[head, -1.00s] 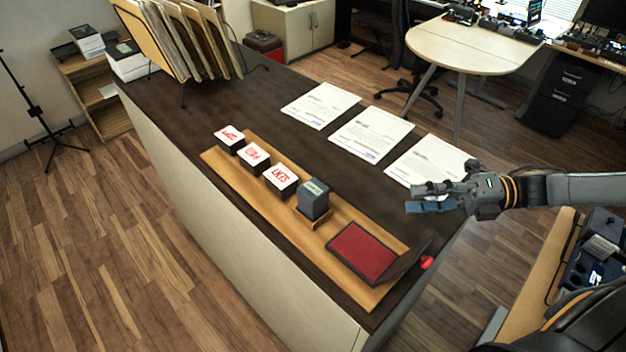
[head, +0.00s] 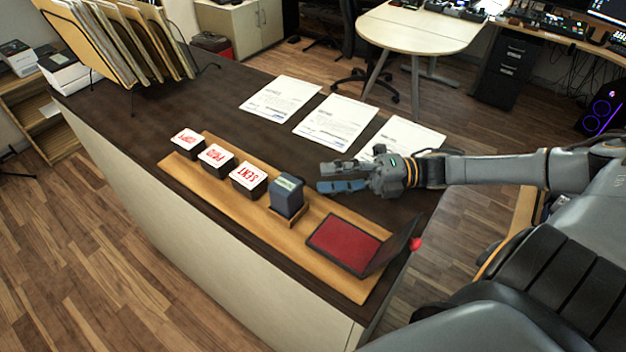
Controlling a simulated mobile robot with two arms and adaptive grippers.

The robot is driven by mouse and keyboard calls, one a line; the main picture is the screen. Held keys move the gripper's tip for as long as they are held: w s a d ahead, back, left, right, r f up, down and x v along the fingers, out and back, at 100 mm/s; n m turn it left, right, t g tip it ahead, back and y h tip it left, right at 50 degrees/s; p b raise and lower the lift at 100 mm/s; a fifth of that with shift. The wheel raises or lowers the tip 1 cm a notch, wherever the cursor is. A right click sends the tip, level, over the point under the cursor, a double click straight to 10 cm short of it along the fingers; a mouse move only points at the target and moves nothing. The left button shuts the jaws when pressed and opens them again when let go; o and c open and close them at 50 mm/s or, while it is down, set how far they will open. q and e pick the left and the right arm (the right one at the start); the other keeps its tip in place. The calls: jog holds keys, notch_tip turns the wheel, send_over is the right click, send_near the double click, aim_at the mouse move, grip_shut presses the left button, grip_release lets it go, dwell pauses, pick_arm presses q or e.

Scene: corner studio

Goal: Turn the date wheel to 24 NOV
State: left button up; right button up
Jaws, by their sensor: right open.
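The date stamp (head: 287,196) is a dark grey-blue block standing upright at the right end of the row of stamps, on a small wooden base on the wooden tray (head: 208,186). A pale label shows on its top; its date is too small to read. My right gripper (head: 320,177) is open and empty, reaching in from the right. In the picture its fingertips are just right of the date stamp, apart from it. My left gripper is not in view.
Stamps marked COPY (head: 187,140), PAID (head: 216,157) and SENT (head: 249,178) stand left of the date stamp. An open red ink pad (head: 343,243) lies to its right. Several papers (head: 335,122) lie behind. A file rack (head: 110,40) stands at the far left.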

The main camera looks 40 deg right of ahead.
aim_at(303, 180)
jog(key=shift+p+x, duration=0.3)
jog(key=shift+x, duration=1.7)
jog(key=shift+c, duration=0.4)
jog(key=shift+r, duration=0.1)
grip_shut()
